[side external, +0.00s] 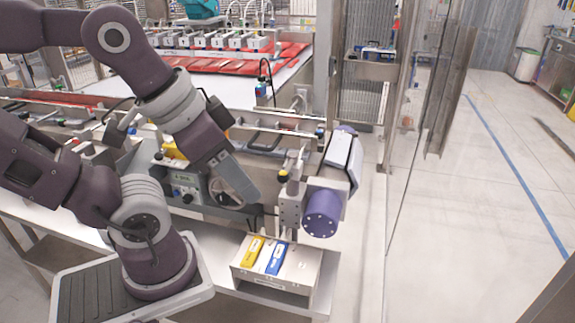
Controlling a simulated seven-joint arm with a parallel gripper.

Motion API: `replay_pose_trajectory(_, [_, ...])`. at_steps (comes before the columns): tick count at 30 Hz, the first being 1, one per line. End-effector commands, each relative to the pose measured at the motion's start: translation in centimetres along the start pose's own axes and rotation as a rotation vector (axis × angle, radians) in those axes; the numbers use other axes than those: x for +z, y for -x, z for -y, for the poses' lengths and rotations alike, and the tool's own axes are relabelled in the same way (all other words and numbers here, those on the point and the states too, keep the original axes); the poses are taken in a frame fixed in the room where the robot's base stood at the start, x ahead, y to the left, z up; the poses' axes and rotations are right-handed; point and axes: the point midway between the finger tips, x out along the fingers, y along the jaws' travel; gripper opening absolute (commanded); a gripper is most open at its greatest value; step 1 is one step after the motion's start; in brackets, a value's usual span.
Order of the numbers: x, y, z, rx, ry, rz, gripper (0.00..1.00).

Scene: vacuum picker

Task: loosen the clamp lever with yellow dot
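A small black lever or knob with a yellow top (283,176) sits on the metal bracket beside the purple cylinder; it looks like the clamp lever with the yellow dot, but it is too small to be certain. My gripper (244,190) is a grey block at the arm's end, just left of this lever and apart from it in the picture. It hangs in front of the machine's control box and handwheel. Its fingers cannot be made out, so its opening is unclear. I see nothing held in it.
A purple cylinder (322,214) juts out right of the bracket. Below, a metal box (293,279) carries a yellow block (253,251) and a blue block (276,258). Metal rails (275,123) run behind. A glass panel (425,110) stands right, with open floor beyond.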

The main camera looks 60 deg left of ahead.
Motion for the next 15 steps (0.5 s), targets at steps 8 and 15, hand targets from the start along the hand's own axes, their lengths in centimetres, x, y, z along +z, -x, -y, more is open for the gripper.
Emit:
replay_pose_trajectory(8, [-5.3, -0.4, 3.4, -0.040, 0.437, 0.165, 0.00])
replay_pose_trajectory(15, [-11.6, -3.7, 15.1, -0.120, 1.270, 0.421, 0.00])
